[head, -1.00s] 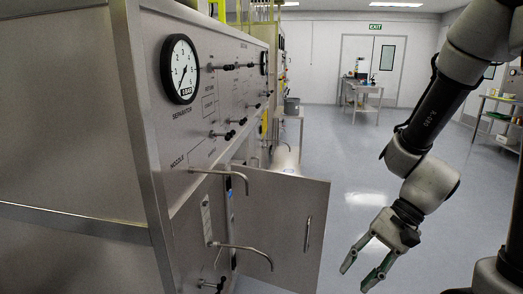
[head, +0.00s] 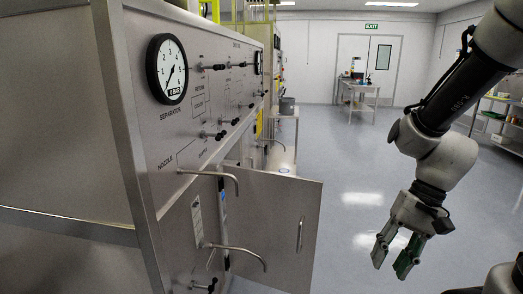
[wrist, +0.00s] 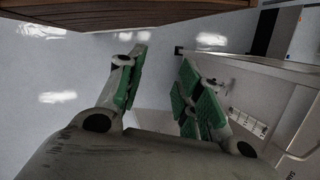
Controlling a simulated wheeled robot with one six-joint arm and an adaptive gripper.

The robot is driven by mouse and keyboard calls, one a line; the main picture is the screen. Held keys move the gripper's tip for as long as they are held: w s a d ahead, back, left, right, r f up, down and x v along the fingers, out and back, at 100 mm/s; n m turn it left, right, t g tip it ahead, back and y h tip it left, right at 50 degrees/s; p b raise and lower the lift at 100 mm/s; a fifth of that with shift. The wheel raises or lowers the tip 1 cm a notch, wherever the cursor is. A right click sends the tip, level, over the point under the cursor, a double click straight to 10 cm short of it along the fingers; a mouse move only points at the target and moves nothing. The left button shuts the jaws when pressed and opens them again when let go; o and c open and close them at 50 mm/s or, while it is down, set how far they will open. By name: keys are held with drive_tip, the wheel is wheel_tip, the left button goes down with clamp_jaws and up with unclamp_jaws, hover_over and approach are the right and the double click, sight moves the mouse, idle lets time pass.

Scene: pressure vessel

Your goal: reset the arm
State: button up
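My gripper (head: 390,258) hangs from my arm at the right of the head view, fingers pointing down over the floor. Its two green-padded fingers are apart with nothing between them; the wrist view also shows the open fingers (wrist: 157,88). In the head view the gripper is to the right of the open cabinet door (head: 275,225), apart from it. The steel panel (head: 180,130) with its pressure gauge (head: 167,69) stands at the left.
Bent metal pipes (head: 237,254) stick out from the panel. A table (head: 361,90) stands by the far door, and a shelf (head: 500,118) is at the right. The floor (head: 340,150) between the panel and the shelf is clear.

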drive_tip(key=d+r+n+t+h, duration=0.2)
drive_tip(key=d+r+t, duration=0.1)
drive_tip(key=r, duration=0.4)
drive_tip(key=s+d+r+n+t+h, duration=0.1)
drive_tip(key=d+r+t+h, duration=0.1)
drive_tip(key=d+r, duration=0.4)
drive_tip(key=shift+s+d+r+n+t, duration=0.3)
drive_tip(key=shift+r+n+t, duration=0.1)
drive_tip(key=shift+r+t, duration=0.25)
